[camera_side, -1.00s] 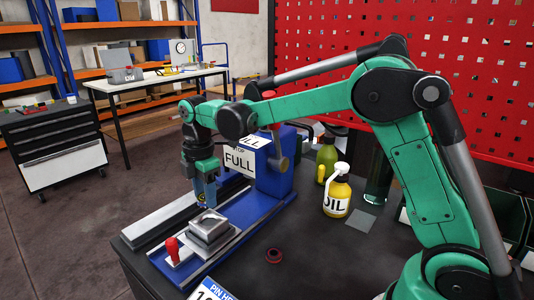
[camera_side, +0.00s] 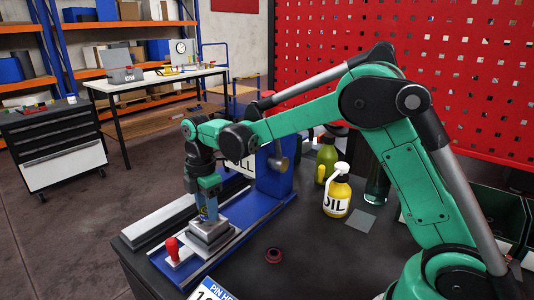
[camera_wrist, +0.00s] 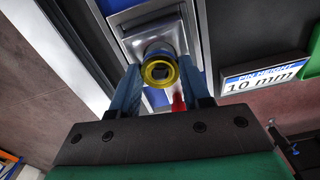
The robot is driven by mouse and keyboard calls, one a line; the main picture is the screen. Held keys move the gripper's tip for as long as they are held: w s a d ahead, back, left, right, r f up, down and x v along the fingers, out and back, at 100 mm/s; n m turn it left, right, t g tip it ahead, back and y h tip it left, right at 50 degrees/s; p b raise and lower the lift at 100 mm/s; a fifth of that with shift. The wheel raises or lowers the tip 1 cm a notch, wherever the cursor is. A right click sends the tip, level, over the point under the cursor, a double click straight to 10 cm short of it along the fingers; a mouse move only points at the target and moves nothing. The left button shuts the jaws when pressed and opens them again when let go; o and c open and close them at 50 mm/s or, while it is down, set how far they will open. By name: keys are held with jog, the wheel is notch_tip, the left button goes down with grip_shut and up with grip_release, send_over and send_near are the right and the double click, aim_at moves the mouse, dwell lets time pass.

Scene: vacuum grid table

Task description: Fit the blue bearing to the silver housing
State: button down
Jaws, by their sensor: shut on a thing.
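The silver housing (camera_side: 210,238) is a square metal block on the blue fixture base. It also shows at the top of the wrist view (camera_wrist: 139,44). My gripper (camera_side: 208,216) points down just above the housing. In the wrist view my gripper (camera_wrist: 161,80) is shut on the bearing (camera_wrist: 160,69), a round part with a yellow ring on its near end and some blue around it. The bearing overlaps the housing's middle in that view. I cannot tell whether it touches or has entered the housing, as the fingers hide its lower end.
The blue fixture (camera_side: 272,170) stands behind the housing, and a red-knobbed handle (camera_side: 172,250) is in front of it. A dark red ring (camera_side: 273,255) lies on the table. An oil bottle (camera_side: 336,198) stands to the right. A pin height sign (camera_wrist: 265,79) shows in the wrist view.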

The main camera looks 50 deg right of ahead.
jog(key=shift+f, duration=0.75)
dwell(2.3)
dwell(0.4)
jog(key=shift+c, duration=1.6)
grip_release()
jog(key=shift+r, duration=2.85)
